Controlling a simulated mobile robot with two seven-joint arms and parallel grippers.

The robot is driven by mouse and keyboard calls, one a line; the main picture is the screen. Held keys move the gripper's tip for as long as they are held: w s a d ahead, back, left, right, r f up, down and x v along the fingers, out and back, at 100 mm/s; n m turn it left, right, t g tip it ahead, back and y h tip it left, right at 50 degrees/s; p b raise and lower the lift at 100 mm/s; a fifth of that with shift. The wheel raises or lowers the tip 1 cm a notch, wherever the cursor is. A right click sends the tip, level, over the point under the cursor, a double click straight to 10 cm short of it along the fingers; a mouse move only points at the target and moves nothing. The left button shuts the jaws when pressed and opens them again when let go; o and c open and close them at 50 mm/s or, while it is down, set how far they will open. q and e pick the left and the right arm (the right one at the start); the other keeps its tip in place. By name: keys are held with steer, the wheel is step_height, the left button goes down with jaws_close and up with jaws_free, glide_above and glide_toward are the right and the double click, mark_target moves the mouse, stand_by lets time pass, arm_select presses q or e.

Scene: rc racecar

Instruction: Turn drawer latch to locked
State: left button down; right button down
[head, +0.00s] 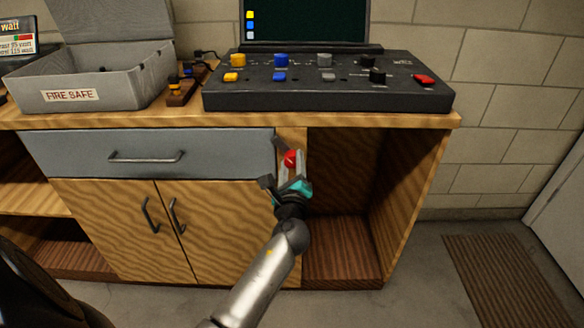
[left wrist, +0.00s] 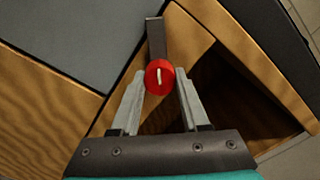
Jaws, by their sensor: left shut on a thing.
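The drawer latch is a round red knob (head: 291,158) with a white line, on the wooden post just right of the grey drawer (head: 80,150). Its dark bar (head: 281,144) reaches up and left toward the drawer's right edge. In the left wrist view the red knob (left wrist: 159,77) sits between the fingertips, with the dark bar (left wrist: 156,40) above it. My left gripper (head: 291,164) is shut on the knob, one finger on each side. The drawer looks closed. My right gripper is not in view.
A black control panel (head: 330,100) with coloured knobs and a grey open box (head: 125,95) stand on the wooden bench top. Below are two closed cabinet doors (head: 110,225) with handles. An open compartment (head: 345,215) lies right of the latch.

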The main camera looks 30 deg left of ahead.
arm_select(q)
steer(key=n+b, duration=0.2)
steer(key=n, duration=0.3)
steer(key=shift+f+n, duration=0.15)
steer(key=shift+n, duration=0.25)
steer(key=shift+n+b, duration=0.8)
steer(key=shift+n, duration=1.2)
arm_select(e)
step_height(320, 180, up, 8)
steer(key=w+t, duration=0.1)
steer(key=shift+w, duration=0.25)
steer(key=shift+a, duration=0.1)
arm_select(q)
steer(key=shift+c, duration=2)
jaws_free()
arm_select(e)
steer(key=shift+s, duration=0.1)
